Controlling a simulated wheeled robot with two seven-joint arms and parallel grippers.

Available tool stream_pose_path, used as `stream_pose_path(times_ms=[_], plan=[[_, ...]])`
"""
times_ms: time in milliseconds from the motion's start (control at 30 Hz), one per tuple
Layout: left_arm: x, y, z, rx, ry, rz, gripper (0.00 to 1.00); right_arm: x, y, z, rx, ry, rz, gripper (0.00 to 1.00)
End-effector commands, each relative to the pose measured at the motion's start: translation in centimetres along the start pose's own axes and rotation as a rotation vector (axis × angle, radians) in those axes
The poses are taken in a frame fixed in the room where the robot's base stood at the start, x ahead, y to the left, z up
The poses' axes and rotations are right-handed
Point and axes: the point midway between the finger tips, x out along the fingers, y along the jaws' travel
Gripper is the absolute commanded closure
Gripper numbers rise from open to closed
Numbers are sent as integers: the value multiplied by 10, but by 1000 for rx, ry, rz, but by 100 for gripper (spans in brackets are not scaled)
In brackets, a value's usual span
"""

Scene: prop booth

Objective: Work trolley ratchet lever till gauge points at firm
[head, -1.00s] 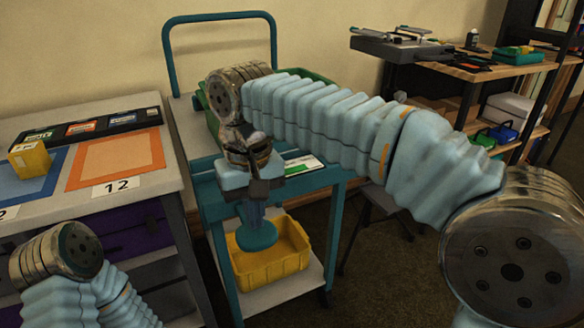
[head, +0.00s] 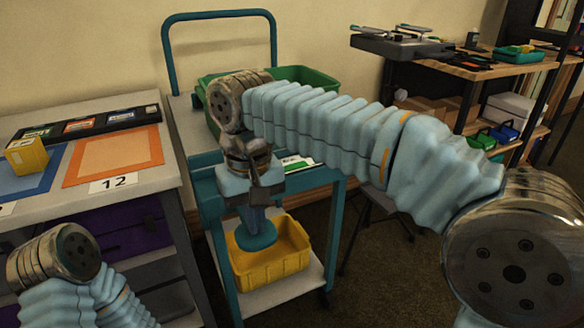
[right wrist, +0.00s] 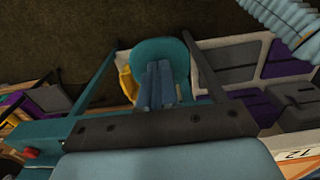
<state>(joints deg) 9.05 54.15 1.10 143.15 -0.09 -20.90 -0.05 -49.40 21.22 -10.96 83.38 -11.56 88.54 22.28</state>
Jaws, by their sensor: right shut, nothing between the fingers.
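The teal trolley (head: 205,215) stands left of centre in the head view, its push handle at the back. A rounded teal paddle (head: 257,236), which looks like the ratchet lever's end, hangs at its front above a yellow bin. It also shows in the right wrist view (right wrist: 176,47). My right gripper (head: 254,220) points down at the paddle, shut and empty; in the right wrist view its fingers (right wrist: 160,85) overlap the paddle. I cannot tell whether they touch. A white and green card (head: 298,162), possibly the gauge, is partly hidden by my arm; no pointer is readable. My left gripper is out of view.
A yellow bin (head: 270,262) sits on the trolley's lower shelf and a green crate (head: 300,76) on top. A table (head: 140,195) with a yellow box (head: 27,157) stands close at left. A shelf unit (head: 450,66) stands back right. Dark floor is open at right.

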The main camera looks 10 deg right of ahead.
Motion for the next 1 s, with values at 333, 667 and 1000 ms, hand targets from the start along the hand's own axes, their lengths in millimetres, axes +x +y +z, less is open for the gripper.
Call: stream_pose_path(times_ms=[333, 667, 1000], plan=[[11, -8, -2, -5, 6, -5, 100, 20, 0, 0, 1, -1, 1, 100], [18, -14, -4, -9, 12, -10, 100, 35, 0, 0, 1, -2, 1, 100], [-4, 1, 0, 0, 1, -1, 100, 8, 0, 0, 1, -1, 1, 100]])
